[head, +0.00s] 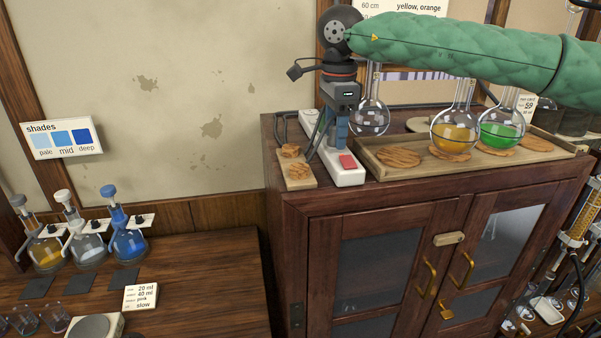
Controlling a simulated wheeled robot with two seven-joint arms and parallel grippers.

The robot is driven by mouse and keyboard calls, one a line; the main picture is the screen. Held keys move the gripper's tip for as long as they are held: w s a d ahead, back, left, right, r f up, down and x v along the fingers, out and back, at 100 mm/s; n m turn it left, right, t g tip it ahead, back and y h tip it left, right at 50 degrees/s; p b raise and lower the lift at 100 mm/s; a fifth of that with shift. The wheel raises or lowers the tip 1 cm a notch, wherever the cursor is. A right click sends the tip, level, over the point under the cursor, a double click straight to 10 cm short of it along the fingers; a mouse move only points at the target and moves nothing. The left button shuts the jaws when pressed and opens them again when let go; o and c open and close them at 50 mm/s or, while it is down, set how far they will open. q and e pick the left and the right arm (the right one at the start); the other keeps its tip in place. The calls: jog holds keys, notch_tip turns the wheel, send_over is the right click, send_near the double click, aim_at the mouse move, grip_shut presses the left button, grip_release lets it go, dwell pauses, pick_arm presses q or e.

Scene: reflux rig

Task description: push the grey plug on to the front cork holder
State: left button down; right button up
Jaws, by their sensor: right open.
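The front cork holder (299,171) is a rough brown cork piece on a small pale board at the left end of the cabinet top. A second cork piece (291,150) lies just behind it. My right gripper (328,152) hangs from the green-sleeved arm, pointing down, open, just right of the cork pieces and over the white power strip. No grey plug can be made out near it; the fingers hide part of that area. A grey stopper (17,201) tops the amber flask at far left. My left gripper is out of view.
The white power strip (350,179) with a red switch (347,161) lies beside the board. A wooden tray (400,176) holds cork mats and round flasks with yellow (454,137) and green (501,135) liquid. A clear flask (370,117) stands close behind the gripper.

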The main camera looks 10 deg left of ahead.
grip_shut()
jog(key=shift+r, duration=0.2)
jog(key=shift+r+p, duration=0.3)
jog(key=shift+r, duration=2.5)
